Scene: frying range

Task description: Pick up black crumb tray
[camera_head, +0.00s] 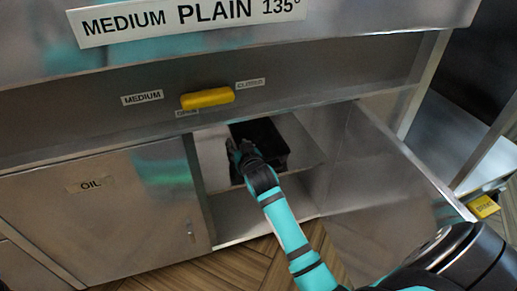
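The black crumb tray (274,142) sits on a shelf inside the open cabinet under the fryer. My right arm reaches in from the lower right, and my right gripper (237,150) is at the tray's left front side. The gripper overlaps the tray's near left edge in the view. It is small and dark against the tray, so I cannot tell whether its fingers are open or shut, or whether they touch the tray. My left gripper is not in view.
The open cabinet door (385,190) stands out to the right of my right arm. A closed door labelled OIL (110,210) is on the left. A yellow handle (207,98) is on the panel above the opening. Wooden floor (225,268) shows below.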

